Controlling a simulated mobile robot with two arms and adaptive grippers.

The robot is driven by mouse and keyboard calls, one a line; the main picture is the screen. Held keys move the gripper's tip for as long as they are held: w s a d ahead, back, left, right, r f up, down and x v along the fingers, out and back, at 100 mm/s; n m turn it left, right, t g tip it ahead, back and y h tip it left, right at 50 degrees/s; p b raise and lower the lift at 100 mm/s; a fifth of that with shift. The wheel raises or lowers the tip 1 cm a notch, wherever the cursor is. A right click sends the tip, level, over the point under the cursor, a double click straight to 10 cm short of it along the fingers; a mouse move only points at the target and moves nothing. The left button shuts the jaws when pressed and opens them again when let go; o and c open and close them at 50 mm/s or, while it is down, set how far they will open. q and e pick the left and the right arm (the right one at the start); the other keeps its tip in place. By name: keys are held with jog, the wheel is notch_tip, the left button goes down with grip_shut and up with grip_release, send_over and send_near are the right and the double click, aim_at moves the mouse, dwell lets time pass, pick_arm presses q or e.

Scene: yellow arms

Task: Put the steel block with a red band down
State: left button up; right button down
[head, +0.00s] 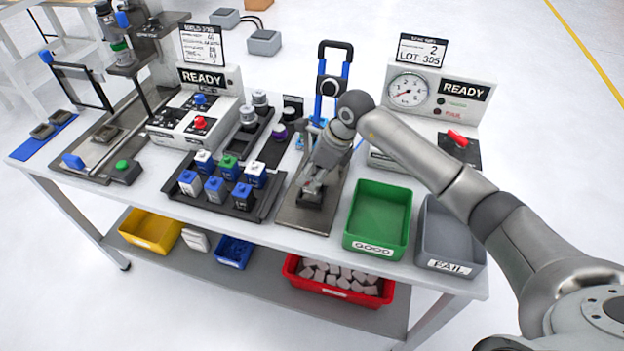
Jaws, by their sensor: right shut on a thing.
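My right gripper (312,194) reaches in from the right and points down over a flat grey-brown plate (304,222) at the front middle of the table. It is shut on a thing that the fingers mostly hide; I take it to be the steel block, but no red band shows. I cannot tell whether the thing touches the plate. My left gripper is not in view.
Left of the plate, a dark tray (226,205) holds several blue-, green- and white-topped blocks. Right of it stand a green GOOD bin (380,215) and a grey FAIL bin (448,238), both empty.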

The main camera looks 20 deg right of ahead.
notch_tip(320, 180, down, 3)
jog(key=shift+w+r+p, duration=0.1)
jog(key=shift+r+p, duration=0.05)
jog(key=shift+p, duration=0.75)
jog(key=shift+f, duration=0.2)
jog(key=shift+f, duration=0.2)
jog(key=c, duration=1)
grip_release()
jog(key=shift+o, duration=0.2)
